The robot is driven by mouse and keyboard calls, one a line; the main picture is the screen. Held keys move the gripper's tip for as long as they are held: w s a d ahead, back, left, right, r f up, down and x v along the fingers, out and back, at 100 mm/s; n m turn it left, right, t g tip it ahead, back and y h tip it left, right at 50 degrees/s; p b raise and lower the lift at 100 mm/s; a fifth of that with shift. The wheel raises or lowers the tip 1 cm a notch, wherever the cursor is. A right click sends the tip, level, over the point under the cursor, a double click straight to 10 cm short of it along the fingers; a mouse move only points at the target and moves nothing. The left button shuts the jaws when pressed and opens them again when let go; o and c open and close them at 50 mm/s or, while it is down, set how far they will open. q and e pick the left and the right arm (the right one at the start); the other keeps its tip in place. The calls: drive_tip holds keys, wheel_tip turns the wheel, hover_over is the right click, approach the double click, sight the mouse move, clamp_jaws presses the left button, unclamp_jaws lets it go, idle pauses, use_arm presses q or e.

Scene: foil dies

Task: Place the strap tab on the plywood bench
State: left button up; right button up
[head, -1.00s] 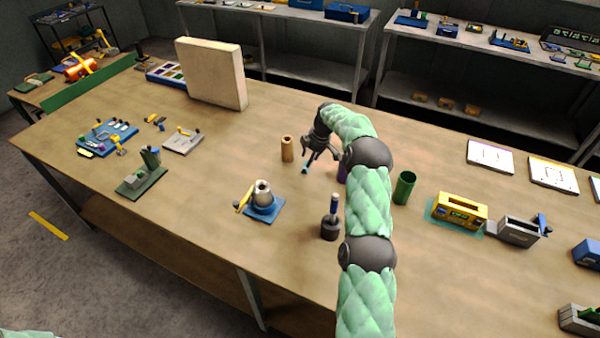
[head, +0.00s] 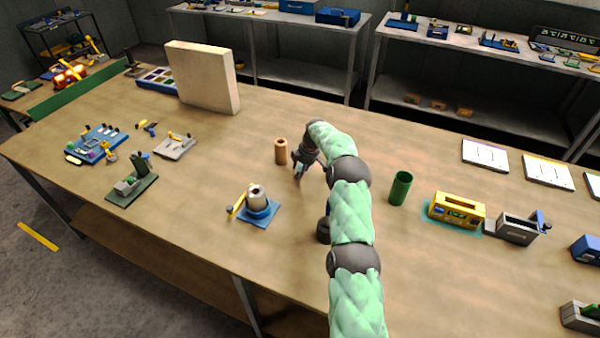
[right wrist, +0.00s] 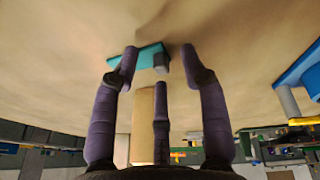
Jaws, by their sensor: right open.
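The strap tab seems to be the small flat teal piece (right wrist: 148,55) lying on the plywood bench (right wrist: 235,45) in the right wrist view; a grey block sits at one end of it. In the head view only a small teal spot (head: 299,169) shows at my fingertips. My right gripper (head: 300,174) is low over the middle of the bench, just right of a tan cylinder (head: 281,152). In the right wrist view its fingers (right wrist: 160,62) are spread, with one tip overlapping the teal piece; contact cannot be told. My left gripper is not in view.
A green cup (head: 400,188) and a yellow box (head: 457,210) stand right of my arm. A pale upright board (head: 203,77) is at the back left. The bench around the gripper is mostly clear.

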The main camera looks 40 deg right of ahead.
drive_tip(key=shift+w+f, duration=0.1)
drive_tip(key=shift+f, duration=0.45)
drive_tip(key=c, duration=0.8)
